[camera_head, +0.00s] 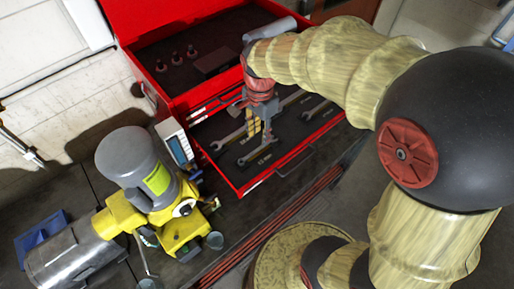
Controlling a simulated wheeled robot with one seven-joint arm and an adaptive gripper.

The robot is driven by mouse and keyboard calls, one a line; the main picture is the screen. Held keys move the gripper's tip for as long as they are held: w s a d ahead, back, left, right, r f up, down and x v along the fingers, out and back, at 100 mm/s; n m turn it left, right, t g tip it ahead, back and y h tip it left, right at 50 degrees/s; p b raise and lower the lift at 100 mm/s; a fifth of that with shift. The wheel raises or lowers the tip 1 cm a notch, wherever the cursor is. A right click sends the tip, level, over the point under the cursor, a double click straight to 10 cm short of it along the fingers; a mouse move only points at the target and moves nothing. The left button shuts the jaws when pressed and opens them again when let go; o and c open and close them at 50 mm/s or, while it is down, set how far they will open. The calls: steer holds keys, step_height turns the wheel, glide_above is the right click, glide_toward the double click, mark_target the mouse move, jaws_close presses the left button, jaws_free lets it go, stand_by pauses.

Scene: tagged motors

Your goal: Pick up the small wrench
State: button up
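Several silver wrenches lie on the dark liner of an open red drawer (238,187). The smallest-looking wrench (255,156) lies near the drawer's front left, beside a small printed label. A longer wrench (236,131) lies behind and left of it, partly hidden by my gripper. My gripper (263,132) points down over the drawer, just behind the smallest-looking wrench. Its fingers overlap the wrenches in this view, so their opening, their height and any contact are unclear.
Another wrench (316,110) lies at the drawer's right. The red toolbox's upper compartment (228,28) stands open behind, holding small dark sockets. A yellow and grey motor unit (150,190) with a small display stands left of the drawer. A blue bin (40,236) is at far left.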

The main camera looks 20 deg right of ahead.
mark_target(259, 148)
step_height(259, 148, down, 7)
steer(key=shift+p, duration=0.4)
steer(key=shift+c, duration=0.5)
jaws_close()
steer(key=shift+w, duration=0.1)
